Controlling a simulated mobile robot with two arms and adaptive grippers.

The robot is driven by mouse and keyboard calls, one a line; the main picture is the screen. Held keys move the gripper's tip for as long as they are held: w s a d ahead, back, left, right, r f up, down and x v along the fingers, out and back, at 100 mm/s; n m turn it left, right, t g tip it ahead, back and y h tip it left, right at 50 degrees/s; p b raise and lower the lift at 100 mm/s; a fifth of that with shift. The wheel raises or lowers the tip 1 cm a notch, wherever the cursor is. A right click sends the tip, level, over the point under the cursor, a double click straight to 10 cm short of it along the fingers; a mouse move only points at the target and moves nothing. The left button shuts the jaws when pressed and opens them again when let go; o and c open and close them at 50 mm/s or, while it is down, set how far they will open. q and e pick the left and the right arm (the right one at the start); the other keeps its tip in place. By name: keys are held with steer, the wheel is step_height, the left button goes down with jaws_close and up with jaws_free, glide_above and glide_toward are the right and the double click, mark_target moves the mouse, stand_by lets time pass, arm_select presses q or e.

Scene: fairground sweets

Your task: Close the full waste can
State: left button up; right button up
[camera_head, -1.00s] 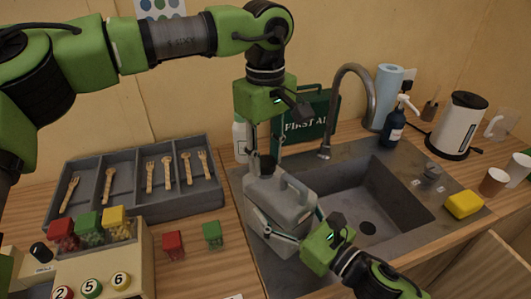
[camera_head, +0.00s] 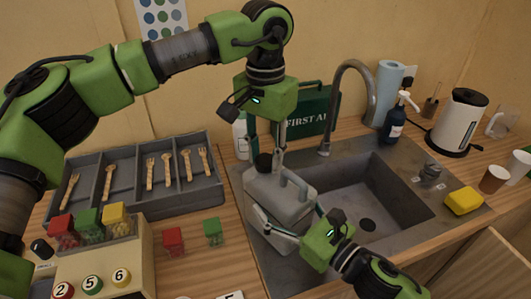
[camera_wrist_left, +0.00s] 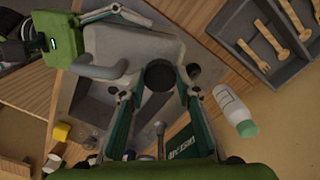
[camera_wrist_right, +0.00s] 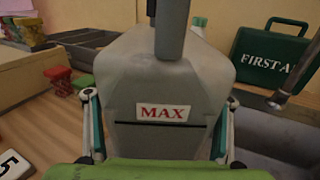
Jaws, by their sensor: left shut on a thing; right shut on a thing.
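A grey waste can (camera_head: 283,200) with a looped handle stands upright at the left edge of the sink. Its front carries a MAX label (camera_wrist_right: 166,112) above a dark line in the right wrist view. A black cap (camera_head: 263,162) sits at the can's top, behind the handle; it also shows in the left wrist view (camera_wrist_left: 160,75). My left gripper (camera_head: 267,155) points down from above, its fingers closed on either side of the cap. My right gripper (camera_head: 289,222) is shut around the can's body from the front. The cap's seat on the neck is hidden.
The sink basin (camera_head: 410,207) and faucet (camera_head: 350,85) are right of the can. A green first-aid case (camera_head: 318,112) and a white bottle (camera_head: 240,138) stand behind. A cutlery tray (camera_head: 100,207) and red and green cubes (camera_head: 173,240) are left.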

arm_select(q)
steer(key=shift+d+m, duration=0.1)
steer(key=shift+m, duration=1)
steer(key=o, duration=0.7)
steer(key=shift+r, duration=2.3)
steer(key=shift+n, duration=0.3)
steer(key=shift+c, duration=0.5)
